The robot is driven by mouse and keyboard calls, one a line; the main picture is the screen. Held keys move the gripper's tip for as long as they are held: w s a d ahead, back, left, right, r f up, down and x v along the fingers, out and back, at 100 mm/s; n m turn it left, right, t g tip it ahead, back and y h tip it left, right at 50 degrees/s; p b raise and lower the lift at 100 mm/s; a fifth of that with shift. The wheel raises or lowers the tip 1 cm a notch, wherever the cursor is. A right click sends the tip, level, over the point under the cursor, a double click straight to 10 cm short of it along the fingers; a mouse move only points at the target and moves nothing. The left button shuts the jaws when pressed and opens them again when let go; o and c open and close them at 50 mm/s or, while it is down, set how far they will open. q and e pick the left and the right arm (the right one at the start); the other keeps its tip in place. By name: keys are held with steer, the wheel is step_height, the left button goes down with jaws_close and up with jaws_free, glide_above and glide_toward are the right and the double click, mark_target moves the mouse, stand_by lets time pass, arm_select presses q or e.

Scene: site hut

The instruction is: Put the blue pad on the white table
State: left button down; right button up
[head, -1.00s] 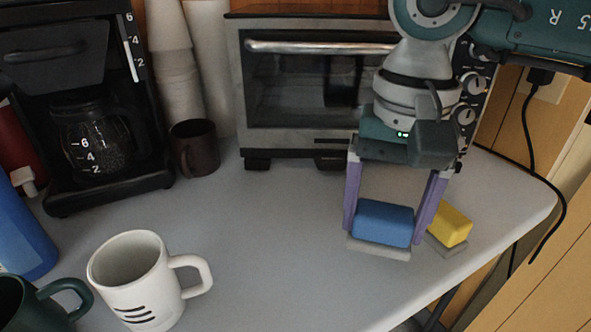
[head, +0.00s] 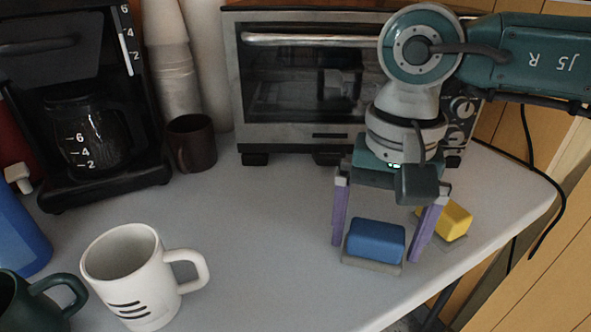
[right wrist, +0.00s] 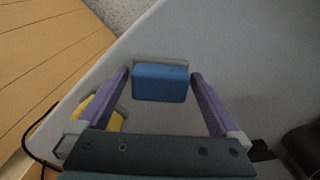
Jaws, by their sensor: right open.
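The blue pad (head: 376,241) lies on a thin grey base on the white table (head: 260,255), near its right front edge. It also shows in the right wrist view (right wrist: 161,83). My right gripper (head: 377,250) is open, its purple fingers on either side of the blue pad. In the right wrist view the fingers (right wrist: 160,74) stand apart from the pad, with a gap on each side. My left gripper is not in view.
A yellow pad (head: 456,219) on a grey base lies just right of the right finger. A toaster oven (head: 300,90) stands behind. A white mug (head: 128,275), a brown mug (head: 191,144) and a coffee maker (head: 90,120) stand left. The table's middle is clear.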

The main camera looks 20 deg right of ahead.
step_height(320, 180, up, 12)
steer(key=f+p, duration=0.1)
steer(key=p, duration=0.1)
steer(key=s+a+r+m+y, duration=0.2)
steer(key=a+y, duration=0.2)
steer(key=a, duration=0.4)
steer(key=s+a+r+m+y, duration=0.1)
steer(key=a+r+y, duration=0.25)
steer(key=a, duration=0.35)
steer(key=s+a+r+m+y, duration=0.2)
steer(key=a+y, duration=0.3)
steer(key=a, duration=0.3)
steer(key=w+d+r+m+t+y, duration=0.1)
steer(key=w+r+m+t+y, duration=0.2)
steer(key=r+m+t, duration=0.55)
steer(key=w+r+m+t+y, duration=0.3)
steer(key=r+m+t, duration=0.25)
steer(key=m, duration=0.55)
steer(key=m+g+h, duration=0.4)
steer(key=m+h, duration=1.6)
steer(key=m, duration=1.4)
glide_above(378, 232)
steer(key=s+a, duration=0.2)
steer(key=s, duration=0.1)
step_height(378, 232, down, 25)
steer(key=s+a+f+m+g+y, duration=0.1)
steer(key=s+f+m+g, duration=0.2)
steer(key=s, duration=1)
step_height(378, 232, down, 3)
steer(key=g, duration=0.3)
